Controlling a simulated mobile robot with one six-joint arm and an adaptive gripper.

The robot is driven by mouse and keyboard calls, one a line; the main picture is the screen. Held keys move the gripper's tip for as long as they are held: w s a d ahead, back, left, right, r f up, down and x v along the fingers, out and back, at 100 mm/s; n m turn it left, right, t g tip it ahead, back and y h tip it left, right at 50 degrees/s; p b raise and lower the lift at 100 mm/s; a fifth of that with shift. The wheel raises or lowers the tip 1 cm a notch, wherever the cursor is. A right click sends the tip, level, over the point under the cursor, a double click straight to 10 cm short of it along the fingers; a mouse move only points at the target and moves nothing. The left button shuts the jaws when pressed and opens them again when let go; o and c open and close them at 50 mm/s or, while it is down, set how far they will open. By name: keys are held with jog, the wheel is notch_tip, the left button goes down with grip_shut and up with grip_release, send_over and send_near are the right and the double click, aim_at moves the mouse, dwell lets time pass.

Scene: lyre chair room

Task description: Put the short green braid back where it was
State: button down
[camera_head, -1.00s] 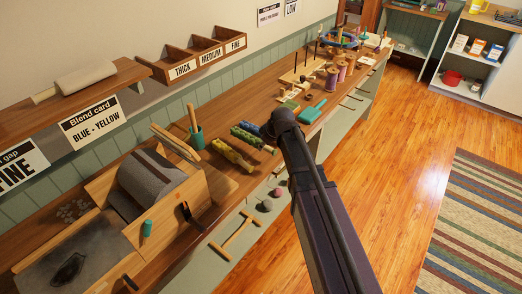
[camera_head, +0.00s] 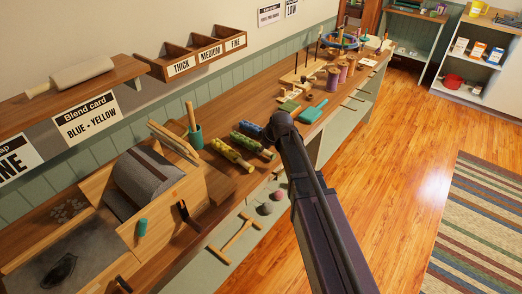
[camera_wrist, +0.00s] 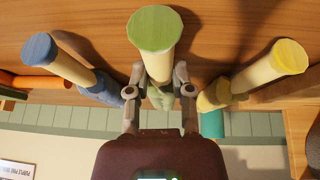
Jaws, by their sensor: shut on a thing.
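In the wrist view, which is upside down, my gripper (camera_wrist: 160,92) is shut on a pale dowel with a green end disc (camera_wrist: 154,30) and green braid (camera_wrist: 160,97) behind it. The disc faces the camera. A blue-ended dowel (camera_wrist: 42,50) is to its left and a yellow-ended one (camera_wrist: 288,56) to its right, both apart from the fingers. In the head view, yellowish (camera_head: 226,150), green (camera_head: 243,140) and blue (camera_head: 251,129) rolls lie side by side on the bench. My gripper cannot be made out there; my arm covers the area beside them. Whether the held dowel touches the bench is unclear.
The bench (camera_head: 215,165) has a drum carder (camera_head: 145,175) and a teal cup (camera_head: 195,137) left of the rolls. A teal paddle (camera_head: 309,115) and spools (camera_head: 342,74) lie farther right. A shelf box (camera_head: 200,52) hangs above.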

jog(key=shift+f, duration=0.2)
jog(key=c, duration=0.5)
grip_release()
jog(key=shift+r, duration=0.25)
jog(key=p+v, duration=1)
jog(key=v, duration=0.2)
jog(key=shift+p, duration=0.4)
